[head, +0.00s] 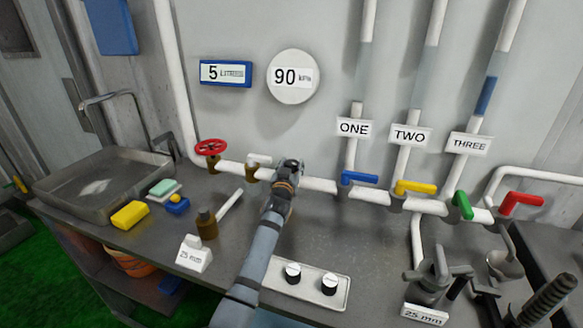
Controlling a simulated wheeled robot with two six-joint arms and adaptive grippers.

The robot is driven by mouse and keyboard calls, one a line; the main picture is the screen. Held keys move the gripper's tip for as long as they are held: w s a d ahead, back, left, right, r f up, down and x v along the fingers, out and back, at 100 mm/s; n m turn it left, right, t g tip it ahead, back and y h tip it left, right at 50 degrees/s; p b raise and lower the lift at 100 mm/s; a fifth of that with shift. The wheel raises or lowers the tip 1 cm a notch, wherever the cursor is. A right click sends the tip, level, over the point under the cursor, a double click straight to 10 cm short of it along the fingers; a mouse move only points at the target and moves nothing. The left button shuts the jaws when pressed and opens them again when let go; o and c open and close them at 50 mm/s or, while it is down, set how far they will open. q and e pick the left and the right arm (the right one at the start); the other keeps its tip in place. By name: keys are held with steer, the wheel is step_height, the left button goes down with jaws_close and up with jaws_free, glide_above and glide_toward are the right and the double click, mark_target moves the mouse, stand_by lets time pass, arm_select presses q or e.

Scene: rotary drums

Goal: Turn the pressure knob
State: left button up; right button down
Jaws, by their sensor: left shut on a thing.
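My left arm rises from the bottom centre, and its gripper (288,170) is at the white pipe (318,184), below the round gauge (292,77) that reads 90 kPa. The gripper is shut on the pressure knob at the pipe, as far as I can tell. The fingers and wrist hide the knob, so its turn angle does not show. A red handwheel (211,147) and a white-handled valve (258,161) sit on the pipe to the left. My right gripper is not in view.
Blue (358,178), yellow (416,187), green (462,205) and red (521,203) levers line the pipe to the right. A plate with two black-and-white knobs (332,284) lies right of my forearm. A sink (96,186) and yellow sponge (130,214) are left.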

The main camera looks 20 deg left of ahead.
arm_select(q)
steer(key=shift+f, duration=0.1)
steer(key=o, duration=1.2)
steer(key=shift+c, duration=0.2)
steer(key=shift+s, duration=0.3)
steer(key=s+d, duration=0.1)
steer(key=s, duration=1)
steer(key=shift+s+d, duration=0.15)
steer(key=shift+d, duration=0.05)
